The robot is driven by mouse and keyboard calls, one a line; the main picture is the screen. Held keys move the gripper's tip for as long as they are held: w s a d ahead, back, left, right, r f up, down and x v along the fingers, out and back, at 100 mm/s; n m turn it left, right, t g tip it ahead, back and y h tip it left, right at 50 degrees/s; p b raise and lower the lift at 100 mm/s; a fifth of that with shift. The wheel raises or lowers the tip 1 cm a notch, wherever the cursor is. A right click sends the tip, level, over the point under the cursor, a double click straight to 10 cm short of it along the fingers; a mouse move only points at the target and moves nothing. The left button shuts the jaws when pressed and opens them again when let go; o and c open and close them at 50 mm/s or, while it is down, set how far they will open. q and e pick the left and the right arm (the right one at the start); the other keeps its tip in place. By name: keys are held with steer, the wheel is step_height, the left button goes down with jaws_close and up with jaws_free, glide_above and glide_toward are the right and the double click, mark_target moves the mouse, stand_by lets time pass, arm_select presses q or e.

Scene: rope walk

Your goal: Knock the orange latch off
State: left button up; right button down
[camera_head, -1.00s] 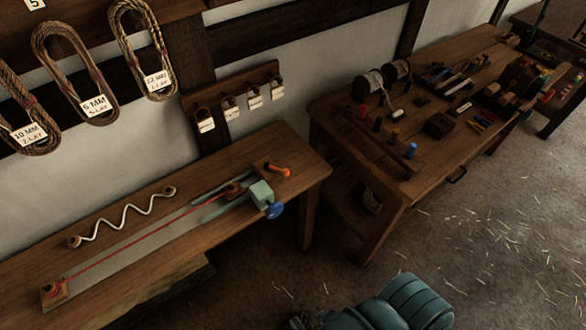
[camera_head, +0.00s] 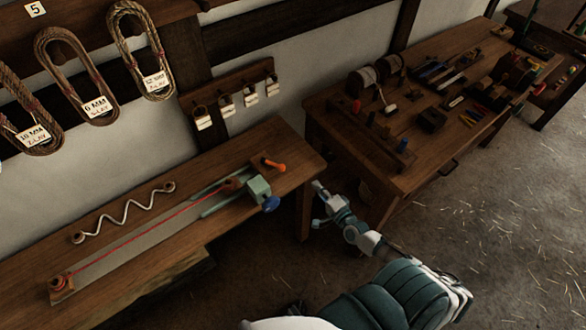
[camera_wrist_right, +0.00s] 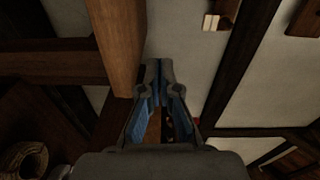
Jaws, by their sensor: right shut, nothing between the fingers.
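The orange latch (camera_head: 275,166) sits on a small wooden block at the right end of the long bench (camera_head: 115,290). Beside it is a pale green carriage (camera_head: 259,189) with a blue knob (camera_head: 271,204). My right gripper (camera_head: 317,186) is shut and empty, just off the bench's right end, right of the latch and lower in the picture, apart from it. In the right wrist view its fingertips (camera_wrist_right: 158,66) are together; the latch does not show there. My left gripper is not in view.
A red cord (camera_head: 150,232) runs along the bench to a wooden block (camera_head: 62,287). A wavy pale rope (camera_head: 125,215) lies behind it. Labelled rope coils (camera_head: 78,75) hang on the wall. A second table (camera_head: 440,125) with tools stands right, close to my arm.

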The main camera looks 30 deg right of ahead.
mark_target(273, 164)
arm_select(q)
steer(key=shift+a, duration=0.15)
arm_select(e)
steer(key=shift+r, duration=0.4)
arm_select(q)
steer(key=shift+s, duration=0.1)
arm_select(e)
steer(key=shift+w, duration=0.1)
steer(key=w, duration=0.9)
steer(key=shift+w+f, duration=0.1)
steer(key=shift+w, duration=0.1)
steer(key=shift+w+a, duration=0.45)
steer(key=shift+a, duration=0.05)
steer(key=shift+w+a+p, duration=0.2)
steer(key=shift+a+p, duration=0.35)
steer(key=shift+a, duration=1)
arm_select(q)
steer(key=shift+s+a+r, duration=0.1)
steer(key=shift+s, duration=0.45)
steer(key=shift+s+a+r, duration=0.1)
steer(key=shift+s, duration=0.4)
arm_select(e)
steer(key=shift+w+a, duration=0.1)
